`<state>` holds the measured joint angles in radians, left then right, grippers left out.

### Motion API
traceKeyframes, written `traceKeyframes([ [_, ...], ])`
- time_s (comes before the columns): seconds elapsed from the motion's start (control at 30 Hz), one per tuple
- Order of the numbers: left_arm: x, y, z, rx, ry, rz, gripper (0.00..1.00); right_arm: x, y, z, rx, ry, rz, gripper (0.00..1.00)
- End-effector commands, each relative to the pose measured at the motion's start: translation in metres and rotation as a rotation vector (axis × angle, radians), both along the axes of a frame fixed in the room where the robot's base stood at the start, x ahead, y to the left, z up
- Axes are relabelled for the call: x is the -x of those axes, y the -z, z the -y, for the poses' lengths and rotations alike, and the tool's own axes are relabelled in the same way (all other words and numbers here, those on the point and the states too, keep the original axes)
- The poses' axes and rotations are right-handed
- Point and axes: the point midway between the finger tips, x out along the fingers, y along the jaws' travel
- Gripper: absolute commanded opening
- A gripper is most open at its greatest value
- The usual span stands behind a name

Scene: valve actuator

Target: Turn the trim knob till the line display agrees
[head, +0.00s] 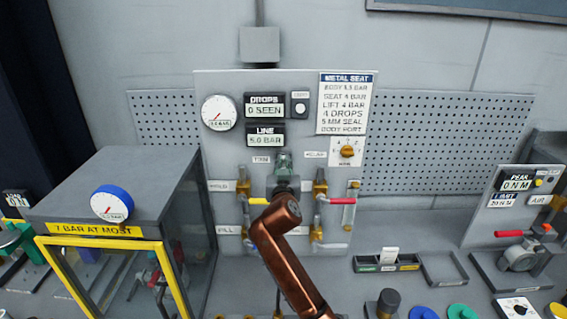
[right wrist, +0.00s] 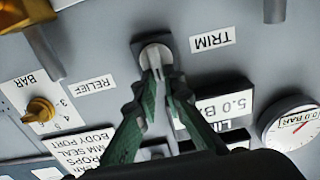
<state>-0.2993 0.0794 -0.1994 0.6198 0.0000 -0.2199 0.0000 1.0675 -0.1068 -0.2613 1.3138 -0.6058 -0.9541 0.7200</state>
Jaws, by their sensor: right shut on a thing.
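My right gripper (head: 284,166) reaches up to the panel (head: 225,85) below the line display (head: 265,140), which reads 5.0 BAR. In the right wrist view my right gripper (right wrist: 156,72) has its green fingers closed together on the round grey trim knob (right wrist: 152,50), beside the TRIM label (right wrist: 212,40). The gripper hides the knob in the head view. The line display (right wrist: 225,108) also shows upside down in the right wrist view. My left gripper is not in view.
A round gauge (head: 219,113) and a drops display (head: 264,106) reading 0 SEEN sit above. A yellow selector knob (head: 347,151) is to the right. Brass valves (head: 320,187) with coloured levers flank my arm closely. A yellow-framed box (head: 120,185) stands at left.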

Motion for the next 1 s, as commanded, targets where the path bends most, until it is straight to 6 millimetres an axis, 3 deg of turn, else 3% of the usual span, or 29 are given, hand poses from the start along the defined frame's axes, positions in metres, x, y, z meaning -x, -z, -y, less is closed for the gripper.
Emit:
traceKeyframes([
  [0.53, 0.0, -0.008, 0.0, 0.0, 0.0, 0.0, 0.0, 0.0, 0.0, -0.002, 0.078, -0.001, -0.002, 0.0],
  [1.0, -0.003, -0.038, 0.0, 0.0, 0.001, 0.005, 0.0, 0.0, 0.0, -0.008, 0.471, 0.0, -0.002, 0.0],
])
